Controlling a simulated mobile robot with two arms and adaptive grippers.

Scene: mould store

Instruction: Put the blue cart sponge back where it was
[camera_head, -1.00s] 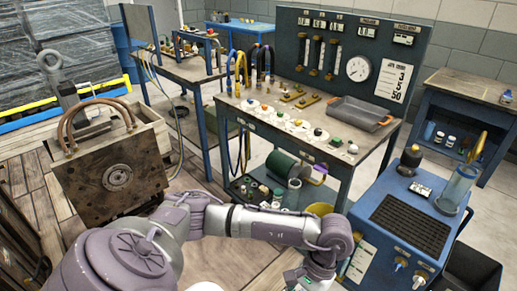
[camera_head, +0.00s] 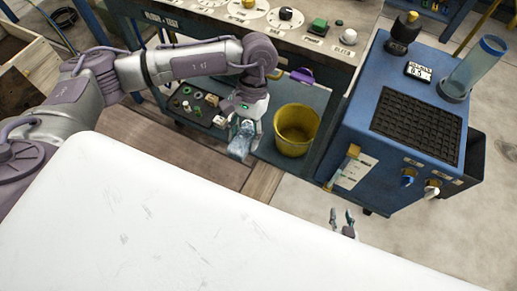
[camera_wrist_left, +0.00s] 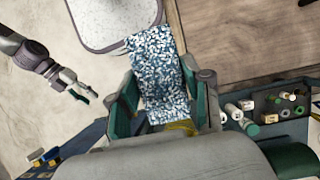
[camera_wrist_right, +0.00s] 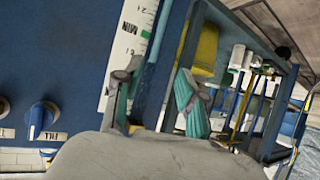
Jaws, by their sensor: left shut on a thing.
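The blue-and-white speckled sponge (camera_head: 240,143) hangs below my left gripper (camera_head: 246,123), over the floor left of the yellow bucket. In the left wrist view the sponge (camera_wrist_left: 160,78) sits between both fingers of that gripper (camera_wrist_left: 165,100), which is shut on it. The blue cart (camera_head: 415,140) stands at the right, with a black ribbed mat (camera_head: 418,124) on top. My right gripper (camera_head: 341,214) is low in front of the cart's near left corner. Its fingers are apart and empty in the right wrist view (camera_wrist_right: 155,95).
The bench's lower shelf holds small parts (camera_head: 190,103). A dark cap-topped bottle (camera_head: 403,32), a small display (camera_head: 419,71) and a clear cylinder (camera_head: 475,68) stand on the cart.

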